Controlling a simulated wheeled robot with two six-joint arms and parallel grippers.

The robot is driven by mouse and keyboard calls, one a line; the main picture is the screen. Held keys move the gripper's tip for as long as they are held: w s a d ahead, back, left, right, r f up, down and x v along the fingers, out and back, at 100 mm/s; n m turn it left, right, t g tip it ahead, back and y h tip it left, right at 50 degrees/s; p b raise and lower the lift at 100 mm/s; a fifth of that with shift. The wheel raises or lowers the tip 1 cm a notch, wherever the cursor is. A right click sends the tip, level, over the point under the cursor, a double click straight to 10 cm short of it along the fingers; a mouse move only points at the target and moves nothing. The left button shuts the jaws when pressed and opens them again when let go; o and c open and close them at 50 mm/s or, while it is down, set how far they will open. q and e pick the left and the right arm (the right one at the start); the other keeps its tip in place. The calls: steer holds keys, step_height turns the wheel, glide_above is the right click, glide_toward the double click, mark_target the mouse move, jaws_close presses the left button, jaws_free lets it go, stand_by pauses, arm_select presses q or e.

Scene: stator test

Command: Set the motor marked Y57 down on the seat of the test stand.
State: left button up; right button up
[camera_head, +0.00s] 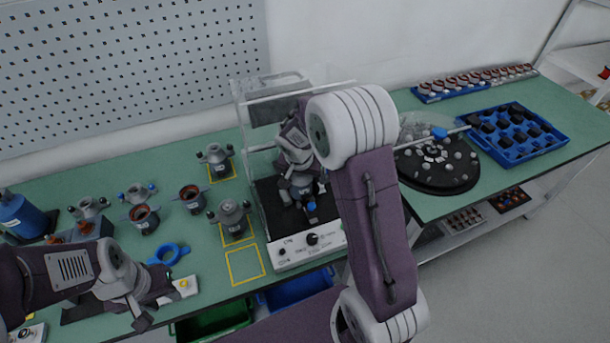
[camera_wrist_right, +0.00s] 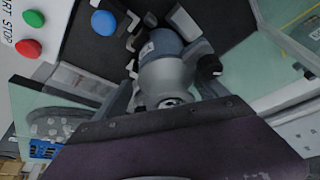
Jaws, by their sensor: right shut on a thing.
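The motor (camera_head: 302,187), grey with a dark lower body, is inside the test stand (camera_head: 290,257). My right gripper (camera_head: 297,163) is shut on it from above. The seat is largely hidden by the motor. My left gripper (camera_head: 150,308) is open and empty over the front left of the bench.
Several other motors stand on the left, one (camera_head: 230,213) in a yellow square. An empty yellow square (camera_head: 245,264) lies beside the stand. Clear panels surround the stand's deck.

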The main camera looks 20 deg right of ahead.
arm_select(q)
steer(key=shift+f+b, duration=0.9)
arm_select(e)
steer(key=shift+f, duration=0.65)
steer(key=o, duration=2)
steer(key=shift+s, duration=0.1)
steer(key=shift+r, duration=0.15)
steer(key=v, duration=0.9)
steer(key=shift+a+p, duration=0.1)
steer(key=shift+p, duration=0.2)
arm_select(q)
steer(key=shift+r, duration=0.35)
